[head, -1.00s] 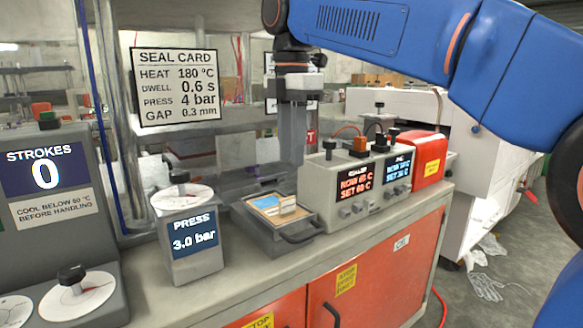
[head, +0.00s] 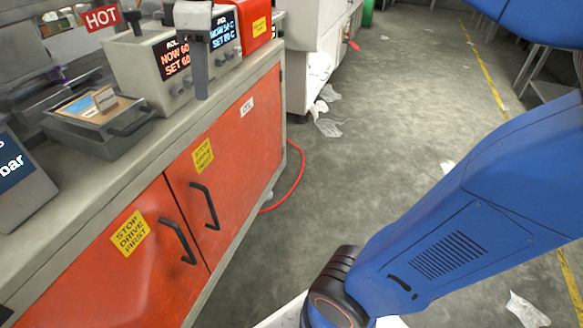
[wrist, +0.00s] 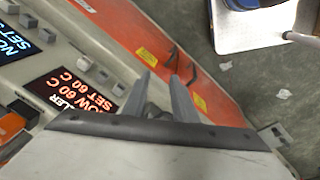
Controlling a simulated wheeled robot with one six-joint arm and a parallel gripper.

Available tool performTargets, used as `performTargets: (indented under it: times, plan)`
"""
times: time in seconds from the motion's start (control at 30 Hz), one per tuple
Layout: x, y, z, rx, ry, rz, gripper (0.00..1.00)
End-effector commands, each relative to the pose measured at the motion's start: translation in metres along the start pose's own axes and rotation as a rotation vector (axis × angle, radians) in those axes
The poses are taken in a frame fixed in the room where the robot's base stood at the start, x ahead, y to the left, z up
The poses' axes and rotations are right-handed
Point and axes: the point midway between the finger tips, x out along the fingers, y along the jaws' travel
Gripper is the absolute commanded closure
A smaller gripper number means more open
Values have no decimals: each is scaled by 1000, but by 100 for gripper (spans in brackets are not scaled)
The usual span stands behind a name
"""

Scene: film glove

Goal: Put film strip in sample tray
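My gripper (head: 201,92) points down in front of the controller boxes at the bench's front edge. In the wrist view its two fingers (wrist: 161,76) stand apart, with nothing visible between their tips. A grey tray with a handle (head: 85,130) sits on the bench, left of my gripper. It holds a tan-framed blue piece with a small upright tan part (head: 90,104). I cannot tell whether this is the film strip. No other clear film strip or labelled sample tray shows.
Controller boxes (head: 150,68) with lit displays and a red box (head: 243,22) stand on the bench. Orange cabinet doors (head: 240,150) with black handles are below. A red hose (head: 296,175) lies on the floor. The floor right of the bench is mostly open, with scattered litter.

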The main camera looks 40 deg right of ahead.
Motion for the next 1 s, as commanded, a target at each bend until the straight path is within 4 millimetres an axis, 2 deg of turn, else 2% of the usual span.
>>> performTargets:
  times: [0.03,0.2,0.4,0.5,0.6,0.7,1.0]
  plan:
    - [12,-8,20,89,7,16,75]
    - [57,-33,75,409,44,72,75]
    - [117,-70,133,776,99,131,75]
    - [144,-87,155,929,127,154,75]
    - [164,-100,170,1041,148,169,75]
    - [176,-107,178,1108,163,179,75]
    - [182,-110,182,1139,171,183,75]
